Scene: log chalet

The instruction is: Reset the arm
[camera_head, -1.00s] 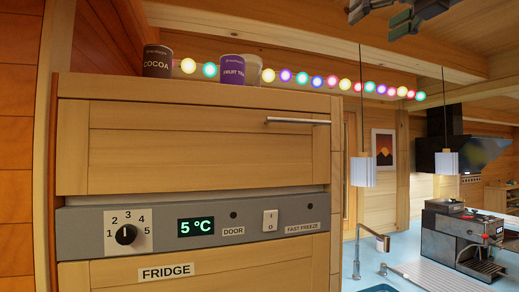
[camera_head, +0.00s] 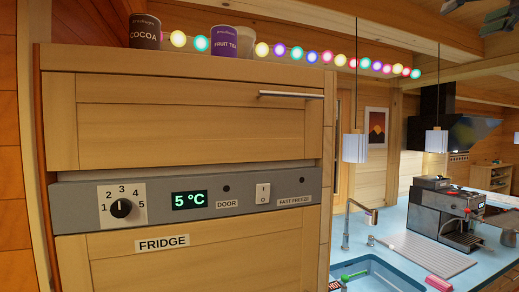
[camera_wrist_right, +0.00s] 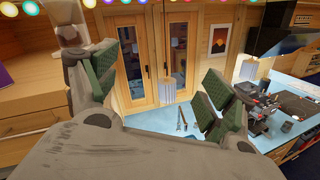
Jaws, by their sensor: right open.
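My right gripper (camera_head: 477,11) shows at the top right corner of the head view, high above the counter, only its fingertips in the picture. In the right wrist view its two green-padded fingers (camera_wrist_right: 158,88) stand wide apart with nothing between them. The rest of my right arm is out of the head view. My left arm and gripper are not in view.
A wooden fridge cabinet (camera_head: 190,135) with a grey control panel (camera_head: 160,196) fills the left. A cocoa tin (camera_head: 145,31) and a fruit tea tin (camera_head: 224,41) stand on top. String lights and pendant lamps (camera_head: 354,148) hang nearby. A coffee machine (camera_head: 440,213) stands on the blue counter.

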